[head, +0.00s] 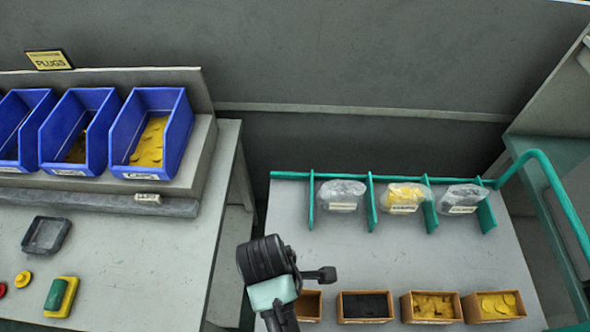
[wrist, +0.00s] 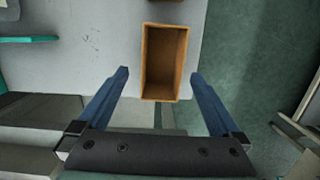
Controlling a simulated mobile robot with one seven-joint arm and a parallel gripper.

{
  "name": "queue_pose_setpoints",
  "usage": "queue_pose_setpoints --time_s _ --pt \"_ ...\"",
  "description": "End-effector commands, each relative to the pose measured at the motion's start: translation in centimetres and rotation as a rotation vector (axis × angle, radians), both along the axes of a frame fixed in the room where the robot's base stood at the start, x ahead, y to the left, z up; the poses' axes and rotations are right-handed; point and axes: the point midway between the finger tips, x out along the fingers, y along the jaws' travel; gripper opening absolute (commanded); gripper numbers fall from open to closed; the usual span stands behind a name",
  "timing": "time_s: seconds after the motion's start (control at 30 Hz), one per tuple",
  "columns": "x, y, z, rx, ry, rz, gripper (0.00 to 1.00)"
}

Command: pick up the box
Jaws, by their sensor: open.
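A small open brown box (wrist: 145,62) stands at the edge of the light table top in the wrist view. It looks empty, with its bare inside showing. My gripper (wrist: 158,75) is open, its two blue fingers pointing toward the box, one on each side of its near part. A gap shows at the left finger and a narrower one at the right; I cannot tell how far the fingertips are above it. In the head view the empty box (head: 311,304) is at the left end of the front row, partly hidden by my arm.
To its right stand a box of black parts (head: 366,307) and two boxes of yellow parts (head: 432,308) (head: 492,307). Clear bags (head: 342,196) lie between green dividers (head: 372,205) behind. Blue bins (head: 150,135) stand on the left bench. The middle of the right table is clear.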

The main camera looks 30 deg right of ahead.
Motion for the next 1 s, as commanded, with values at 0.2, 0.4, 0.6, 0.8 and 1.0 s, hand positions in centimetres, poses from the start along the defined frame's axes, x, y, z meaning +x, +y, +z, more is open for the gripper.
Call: queue_pose_setpoints --time_s 0.2,0.4,0.6,0.8,1.0 --pt "-0.2 -0.4 -2.8 0.0 -0.002 -0.002 1.0" --pt "-0.7 -0.5 -4.3 0.0 0.001 -0.002 1.0" --pt "-1.2 -0.9 -7.2 0.001 -0.001 -0.002 1.0" --pt "-1.2 -1.0 -8.2 -0.001 -0.005 -0.001 1.0" --pt "-1.2 -1.0 -8.1 -0.001 -0.005 -0.001 0.91"
